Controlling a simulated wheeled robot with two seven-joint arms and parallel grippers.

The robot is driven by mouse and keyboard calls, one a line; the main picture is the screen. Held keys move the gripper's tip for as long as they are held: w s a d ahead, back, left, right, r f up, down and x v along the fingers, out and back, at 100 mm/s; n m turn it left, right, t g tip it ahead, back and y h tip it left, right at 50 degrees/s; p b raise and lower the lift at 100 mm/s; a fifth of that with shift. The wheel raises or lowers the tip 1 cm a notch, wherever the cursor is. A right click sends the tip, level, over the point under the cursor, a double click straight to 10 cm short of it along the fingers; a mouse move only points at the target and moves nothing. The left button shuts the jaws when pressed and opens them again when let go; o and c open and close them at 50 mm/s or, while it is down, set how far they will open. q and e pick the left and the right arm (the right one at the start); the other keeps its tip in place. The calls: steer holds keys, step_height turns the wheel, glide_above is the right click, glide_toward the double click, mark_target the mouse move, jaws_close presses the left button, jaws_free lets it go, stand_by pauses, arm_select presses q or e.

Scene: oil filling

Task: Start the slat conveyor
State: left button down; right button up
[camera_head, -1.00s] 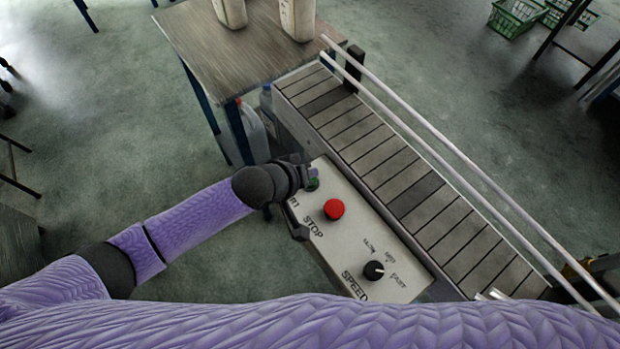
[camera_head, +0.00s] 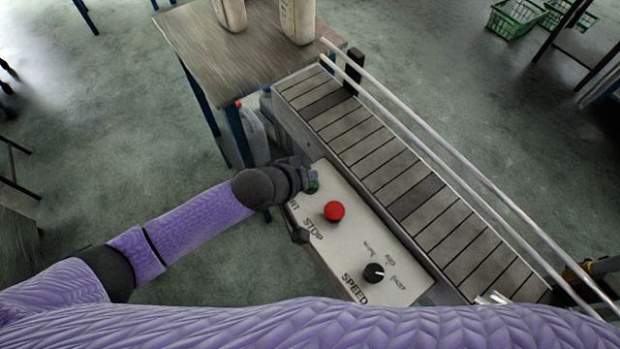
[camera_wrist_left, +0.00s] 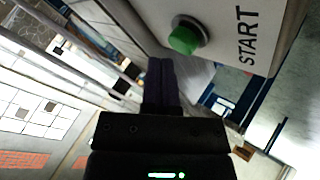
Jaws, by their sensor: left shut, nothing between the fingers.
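The slat conveyor (camera_head: 385,165) runs diagonally across the head view, with grey and darker slats. Its control box (camera_head: 345,240) sits along its near-left side, with a red STOP button (camera_head: 334,211) and a black SPEED knob (camera_head: 374,272). The green START button shows clearly in the left wrist view (camera_wrist_left: 186,38), next to the START label; in the head view my gripper mostly hides it. My left gripper (camera_head: 311,181) is at the START end of the box, shut and empty. In the wrist view its fingertips (camera_wrist_left: 161,66) appear close beside the button; I cannot tell whether they touch it.
A table (camera_head: 225,45) with two pale containers (camera_head: 297,18) stands at the conveyor's far end. A jug (camera_head: 252,132) is beneath it. Rails (camera_head: 450,150) line the conveyor's far side. Green baskets (camera_head: 515,17) are at the upper right. Floor at the left is mostly clear.

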arm_select(q)
steer(key=shift+f, duration=0.15)
stand_by(0.7)
steer(key=shift+f, duration=0.25)
